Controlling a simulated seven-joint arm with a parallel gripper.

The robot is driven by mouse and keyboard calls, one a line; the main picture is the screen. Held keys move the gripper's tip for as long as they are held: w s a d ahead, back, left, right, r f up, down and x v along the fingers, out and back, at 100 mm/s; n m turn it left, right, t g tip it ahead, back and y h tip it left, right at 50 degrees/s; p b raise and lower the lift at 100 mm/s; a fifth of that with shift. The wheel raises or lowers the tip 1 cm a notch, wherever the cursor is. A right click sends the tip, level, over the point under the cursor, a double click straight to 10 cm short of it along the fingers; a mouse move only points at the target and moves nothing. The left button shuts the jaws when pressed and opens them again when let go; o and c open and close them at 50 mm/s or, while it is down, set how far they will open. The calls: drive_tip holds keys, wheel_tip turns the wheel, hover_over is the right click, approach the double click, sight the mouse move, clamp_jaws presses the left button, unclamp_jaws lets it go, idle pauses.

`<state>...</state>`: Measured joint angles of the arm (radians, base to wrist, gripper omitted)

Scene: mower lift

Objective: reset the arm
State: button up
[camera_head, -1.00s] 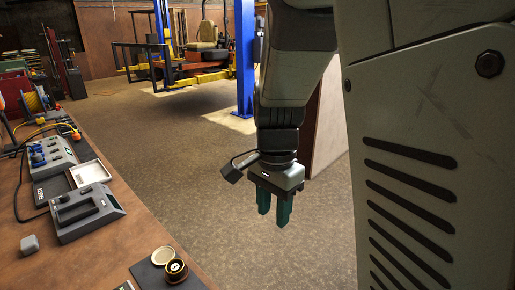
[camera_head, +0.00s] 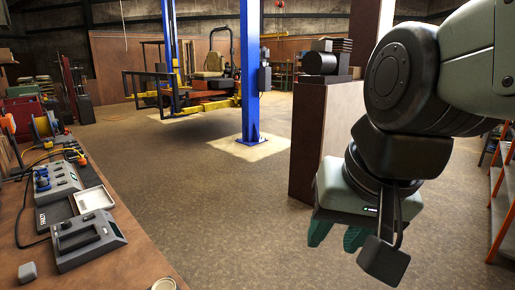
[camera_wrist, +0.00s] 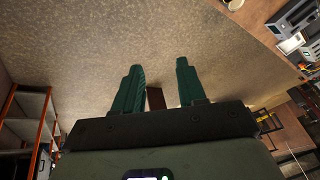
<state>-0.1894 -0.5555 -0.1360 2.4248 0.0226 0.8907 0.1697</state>
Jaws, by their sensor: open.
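My gripper (camera_head: 337,236) hangs at the lower right of the head view, in front of a brown cabinet and over bare floor. Its two green fingers point down. In the wrist view my gripper (camera_wrist: 158,88) shows two green fingers spread apart with nothing between them but floor and a small brown patch behind. It is open and touches nothing that I can see.
The workbench (camera_head: 120,262) at left holds a grey control box (camera_head: 88,240), a switch box (camera_head: 58,190) and a white tray (camera_head: 94,199). A blue lift post (camera_head: 250,80) stands near a mower (camera_head: 212,78). The brown cabinet (camera_head: 308,140) and an orange-framed shelf (camera_head: 503,190) are at right. The middle floor is clear.

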drive_tip(key=shift+s+d+r+n+t+h, duration=0.25)
drive_tip(key=shift+s+n, duration=0.1)
drive_tip(key=shift+s, duration=0.25)
drive_tip(key=shift+s+d+r+n+t+h, duration=0.1)
drive_tip(key=shift+s+r+n+t+h, duration=0.15)
drive_tip(key=shift+s, duration=0.3)
drive_tip(key=shift+s+d+r+n+t+h, duration=0.1)
drive_tip(key=shift+s+d+r+n+t, duration=0.1)
drive_tip(key=shift+s+n, duration=0.3)
